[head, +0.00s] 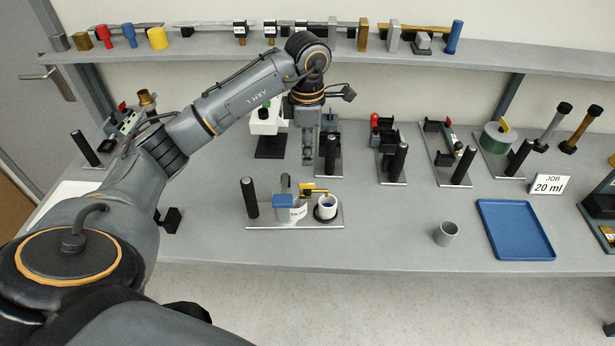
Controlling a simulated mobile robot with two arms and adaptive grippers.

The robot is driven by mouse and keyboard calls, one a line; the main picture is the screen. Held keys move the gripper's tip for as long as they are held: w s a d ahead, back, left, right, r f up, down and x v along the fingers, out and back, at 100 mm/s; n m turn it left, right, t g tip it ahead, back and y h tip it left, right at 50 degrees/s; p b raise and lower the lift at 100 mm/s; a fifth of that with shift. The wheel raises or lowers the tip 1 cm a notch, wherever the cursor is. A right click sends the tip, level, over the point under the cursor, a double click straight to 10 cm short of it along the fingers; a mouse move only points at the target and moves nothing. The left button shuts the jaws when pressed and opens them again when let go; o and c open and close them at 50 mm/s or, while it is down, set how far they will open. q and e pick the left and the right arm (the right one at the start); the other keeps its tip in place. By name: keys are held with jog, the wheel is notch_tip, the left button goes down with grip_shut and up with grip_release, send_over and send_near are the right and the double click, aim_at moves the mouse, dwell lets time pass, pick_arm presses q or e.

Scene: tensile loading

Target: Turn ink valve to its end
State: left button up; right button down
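The ink station is a flat metal plate (270,224) with a black post (249,198), a blue-topped container (284,203) with a small label, and a white cup (326,207) with dark blue inside. A yellow handle (314,188), which looks like the ink valve, sits between the container and the cup. My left gripper (307,160) points down above and behind this station, apart from the yellow handle. Its fingers look narrow from this angle, and I cannot tell whether they are open or shut. My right gripper is not in view.
More plates with black posts stand along the back of the bench, one with a green drum (494,138). A grey cup (446,233), a blue tray (515,229) and a "JOB 20 ml" sign (551,184) are at the right. A shelf (350,58) runs above. The front middle is clear.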

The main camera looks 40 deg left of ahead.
aim_at(307, 184)
pick_arm(q)
notch_tip(307, 184, down, 10)
jog(key=p, duration=0.3)
grip_shut()
